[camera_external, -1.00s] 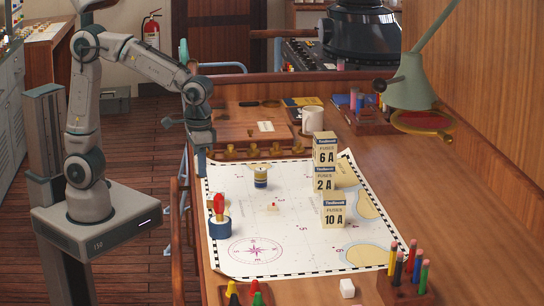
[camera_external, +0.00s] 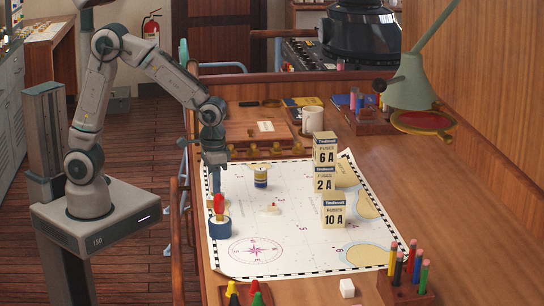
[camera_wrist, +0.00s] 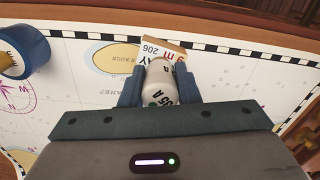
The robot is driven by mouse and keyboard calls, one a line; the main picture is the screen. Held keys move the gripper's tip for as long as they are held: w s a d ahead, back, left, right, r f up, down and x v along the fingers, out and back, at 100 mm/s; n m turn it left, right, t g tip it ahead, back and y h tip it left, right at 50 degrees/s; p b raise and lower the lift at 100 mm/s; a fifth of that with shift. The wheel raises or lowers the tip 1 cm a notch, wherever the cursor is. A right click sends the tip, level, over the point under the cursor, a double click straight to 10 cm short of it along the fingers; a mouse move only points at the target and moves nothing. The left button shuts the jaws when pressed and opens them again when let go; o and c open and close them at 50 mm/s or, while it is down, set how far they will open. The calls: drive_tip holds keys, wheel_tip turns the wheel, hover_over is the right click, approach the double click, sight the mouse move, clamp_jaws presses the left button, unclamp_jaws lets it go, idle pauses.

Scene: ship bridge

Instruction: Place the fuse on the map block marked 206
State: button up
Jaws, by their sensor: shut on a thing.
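My gripper (camera_wrist: 160,78) is shut on a white rounded fuse (camera_wrist: 162,84) with dark lettering, "35 A" in part. In the wrist view, the map block marked 206 (camera_wrist: 150,48) lies just beyond the fuse, near the map's checkered edge. It has a tan side and a white printed face. The fuse overlaps the block in this view; I cannot tell whether they touch. In the external view, my gripper (camera_external: 215,185) is low over the map's left edge, behind the red-topped blue holder. The fuse and the 206 block cannot be made out there.
The blue holder (camera_external: 220,228) stands close in front of my gripper. Stacked fuse boxes (camera_external: 325,150) and a 10 A box (camera_external: 333,212) stand farther right. The map's middle (camera_external: 290,235) is mostly clear.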

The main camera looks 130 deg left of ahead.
drive_tip(key=o, duration=1)
drive_tip(key=shift+f, duration=0.1)
wheel_tip(320, 180, up, 12)
drive_tip(key=shift+r, duration=0.15)
drive_tip(key=s+d+f+m+t, duration=0.1)
drive_tip(key=s+d+m, duration=0.2)
drive_tip(key=d, duration=0.3)
drive_tip(key=s+d+f+m+t, duration=0.1)
drive_tip(key=s+d+m, duration=0.3)
drive_tip(key=d, duration=0.3)
drive_tip(key=s+d+f+m+t, duration=0.1)
drive_tip(key=s+d+f+m, duration=0.1)
drive_tip(key=s+d+m, duration=0.2)
drive_tip(key=shift+s+d, duration=0.4)
drive_tip(key=shift+d, duration=0.4)
drive_tip(key=shift+s+d, duration=0.35)
drive_tip(key=shift+d, duration=0.4)
